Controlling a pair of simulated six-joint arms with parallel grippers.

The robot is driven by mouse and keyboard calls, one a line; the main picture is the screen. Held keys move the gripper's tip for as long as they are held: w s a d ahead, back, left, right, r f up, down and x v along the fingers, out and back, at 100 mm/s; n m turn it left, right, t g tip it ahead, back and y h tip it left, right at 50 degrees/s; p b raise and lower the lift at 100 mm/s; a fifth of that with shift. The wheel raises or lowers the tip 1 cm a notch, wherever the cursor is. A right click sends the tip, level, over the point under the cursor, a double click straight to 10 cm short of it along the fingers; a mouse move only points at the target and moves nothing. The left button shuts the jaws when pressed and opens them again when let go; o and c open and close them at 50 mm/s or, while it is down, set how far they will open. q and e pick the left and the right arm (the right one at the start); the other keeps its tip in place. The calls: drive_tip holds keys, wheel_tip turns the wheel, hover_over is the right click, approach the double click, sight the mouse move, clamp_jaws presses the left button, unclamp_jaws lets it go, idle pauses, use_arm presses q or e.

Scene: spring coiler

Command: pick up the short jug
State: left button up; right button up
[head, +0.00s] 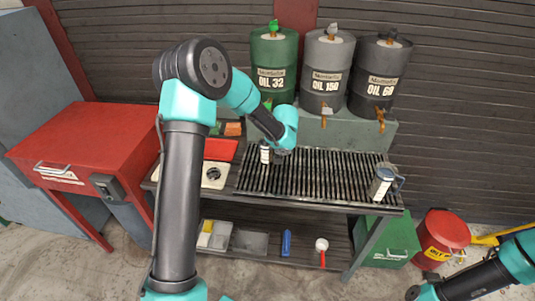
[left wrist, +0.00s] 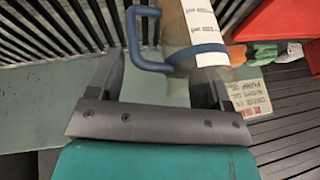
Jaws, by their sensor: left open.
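A clear jug with a white label (head: 265,153) stands at the left part of the slatted grate in the head view, partly hidden by my left gripper (head: 279,150). In the left wrist view, its labelled body (left wrist: 203,30) and blue handle (left wrist: 143,40) show ahead of my left gripper (left wrist: 160,80). The gripper is open, its fingers on either side of the handle and lower body; contact cannot be told. A second jug with a dark handle (head: 381,184) stands at the grate's right end. Which jug is shorter is hard to tell. My right gripper is out of view.
Three oil drums (head: 325,75) stand behind the slatted grate (head: 310,178). A red tray (head: 219,149) and a pale tray (head: 214,175) lie to the left. A red cabinet (head: 90,140) stands farther left. The middle of the grate is clear.

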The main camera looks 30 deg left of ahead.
use_arm(q)
clamp_jaws()
idle(0.7)
